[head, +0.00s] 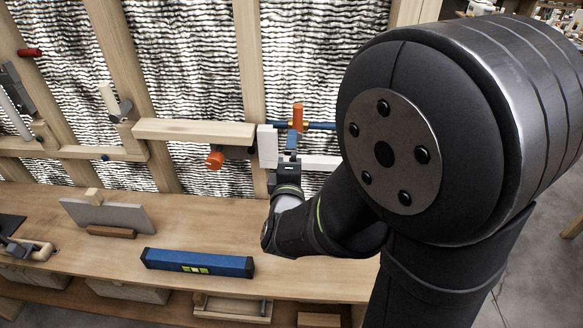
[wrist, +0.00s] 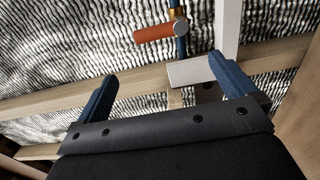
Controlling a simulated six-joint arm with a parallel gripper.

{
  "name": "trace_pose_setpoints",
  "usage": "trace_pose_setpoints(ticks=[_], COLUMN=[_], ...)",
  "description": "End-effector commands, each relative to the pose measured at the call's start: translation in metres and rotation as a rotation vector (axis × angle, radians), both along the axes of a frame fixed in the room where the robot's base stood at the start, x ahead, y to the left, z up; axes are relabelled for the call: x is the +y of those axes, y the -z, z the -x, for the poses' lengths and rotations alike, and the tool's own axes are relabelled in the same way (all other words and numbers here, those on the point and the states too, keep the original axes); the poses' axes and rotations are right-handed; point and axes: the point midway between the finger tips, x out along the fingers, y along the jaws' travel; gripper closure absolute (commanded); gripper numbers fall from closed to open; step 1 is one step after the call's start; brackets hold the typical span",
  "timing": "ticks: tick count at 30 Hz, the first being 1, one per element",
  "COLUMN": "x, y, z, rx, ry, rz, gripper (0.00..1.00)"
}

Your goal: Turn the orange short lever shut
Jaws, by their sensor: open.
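The orange short lever (head: 297,116) stands upright on a brass-coloured fitting on a blue pipe (head: 322,126) in the head view. In the wrist view the lever (wrist: 153,33) lies across the upper middle, its right end at the blue pipe (wrist: 181,46). My gripper (head: 291,146) is just below the lever in the head view. In the wrist view its blue fingers (wrist: 164,70) are wide apart. The lever is beyond the fingertips, apart from them, with nothing gripped.
A white block (head: 267,146) is left of my gripper; a white piece (wrist: 192,72) shows near the right finger. A round orange knob (head: 215,159) is farther left. A wooden rail (head: 195,131) crosses the studs. A blue level (head: 198,262) lies on the bench (head: 315,274).

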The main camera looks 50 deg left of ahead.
Motion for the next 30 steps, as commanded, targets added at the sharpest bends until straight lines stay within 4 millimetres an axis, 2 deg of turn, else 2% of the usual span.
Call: trace_pose_setpoints(ticks=[3, 7, 30], x=[-0.012, -0.019, -0.018], y=[0.0, 0.0, 0.0], z=[0.013, 0.02, 0.018], rx=[-0.001, -0.001, -0.001], ry=[-0.002, -0.001, 0.001], rz=[-0.001, 0.001, 0.001], gripper=[0.0, 0.0, 0.0])
